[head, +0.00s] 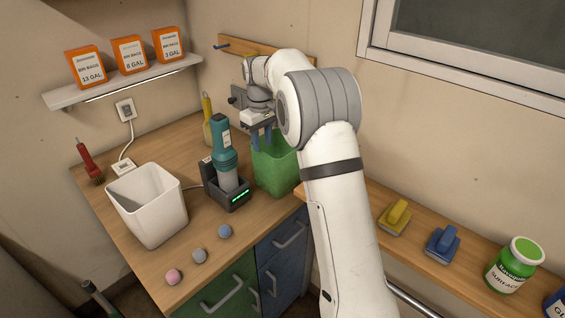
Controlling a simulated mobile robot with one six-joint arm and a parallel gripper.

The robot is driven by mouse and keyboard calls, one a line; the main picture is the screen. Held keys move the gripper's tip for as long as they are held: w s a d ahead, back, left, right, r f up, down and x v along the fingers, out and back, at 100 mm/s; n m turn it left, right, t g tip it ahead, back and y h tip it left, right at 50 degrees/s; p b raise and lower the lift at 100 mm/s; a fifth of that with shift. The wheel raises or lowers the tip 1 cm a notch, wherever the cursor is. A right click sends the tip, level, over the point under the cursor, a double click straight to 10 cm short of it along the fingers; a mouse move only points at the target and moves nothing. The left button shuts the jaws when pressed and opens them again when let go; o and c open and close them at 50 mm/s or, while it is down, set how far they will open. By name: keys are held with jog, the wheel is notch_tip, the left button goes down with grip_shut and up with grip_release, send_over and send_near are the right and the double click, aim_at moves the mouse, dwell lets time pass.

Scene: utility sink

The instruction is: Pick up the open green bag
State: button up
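The open green bag (276,174) stands upright at the right part of the wooden counter, just right of the charging dock. My gripper (262,142) points down at the bag's top, near its left rim. Its two blue fingers are apart, with a gap between them. I cannot tell whether either finger touches the bag. My arm hides the bag's right side and part of its opening.
A teal handheld device (223,150) stands in a black dock (231,197) close left of the bag. A white bin (150,212), a red brush (88,160) and small balls (199,256) are on the counter. A yellow-handled tool (207,112) stands behind.

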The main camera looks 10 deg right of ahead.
aim_at(262, 154)
notch_tip(262, 154, down, 8)
jog(key=shift+p, duration=0.7)
jog(key=shift+s, duration=0.1)
grip_shut()
jog(key=shift+a, duration=0.1)
